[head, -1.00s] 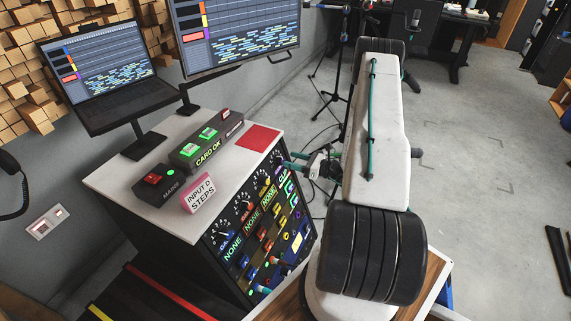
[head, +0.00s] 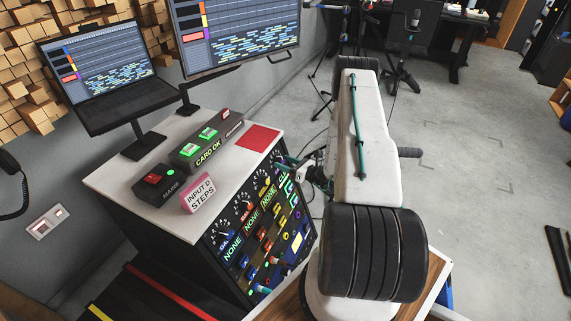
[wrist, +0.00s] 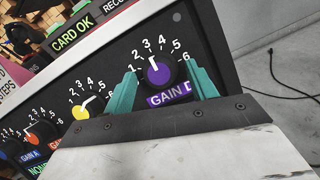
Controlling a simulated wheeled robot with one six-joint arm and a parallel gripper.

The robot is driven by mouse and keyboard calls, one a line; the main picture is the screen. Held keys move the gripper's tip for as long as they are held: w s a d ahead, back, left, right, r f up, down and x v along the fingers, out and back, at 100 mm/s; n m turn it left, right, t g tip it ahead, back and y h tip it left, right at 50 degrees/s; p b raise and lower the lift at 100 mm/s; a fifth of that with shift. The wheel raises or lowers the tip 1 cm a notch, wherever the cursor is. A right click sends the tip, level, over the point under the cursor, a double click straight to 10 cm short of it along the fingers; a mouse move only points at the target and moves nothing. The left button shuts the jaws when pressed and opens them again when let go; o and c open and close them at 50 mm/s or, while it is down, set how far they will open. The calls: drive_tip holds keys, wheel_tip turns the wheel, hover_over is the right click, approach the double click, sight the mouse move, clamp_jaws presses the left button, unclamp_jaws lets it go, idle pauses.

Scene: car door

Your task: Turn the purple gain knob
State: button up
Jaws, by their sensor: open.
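The purple gain knob (wrist: 158,73) is at the upper right of the dark front panel in the wrist view, above a purple "GAIN D" label (wrist: 169,98). Its white pointer points up and slightly left, near the 3 on its dial. My gripper (wrist: 160,69) is open, with one teal finger left of the knob and one right of it. I cannot tell whether either finger touches it. In the head view my gripper (head: 286,162) is at the panel's upper right edge, and the knob is not clear there.
A yellow knob (wrist: 81,112) and a red knob (wrist: 41,132) sit left of the purple one. A pink "INPUT D STEPS" sign (head: 198,193) stands on the cabinet top (head: 120,180). Grey floor (head: 480,190) lies open to the right.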

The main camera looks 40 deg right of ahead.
drive_tip(key=c, duration=1)
drive_tip(key=shift+n, duration=0.4)
drive_tip(key=shift+d+n+g+y, duration=0.1)
drive_tip(key=shift+n+g+y, duration=0.15)
drive_tip(key=shift+n+y, duration=0.95)
drive_tip(key=shift+d+n+g+y, duration=0.1)
drive_tip(key=shift+n+g+y, duration=0.2)
drive_tip(key=shift+n, duration=1.8)
drive_tip(key=o, duration=1)
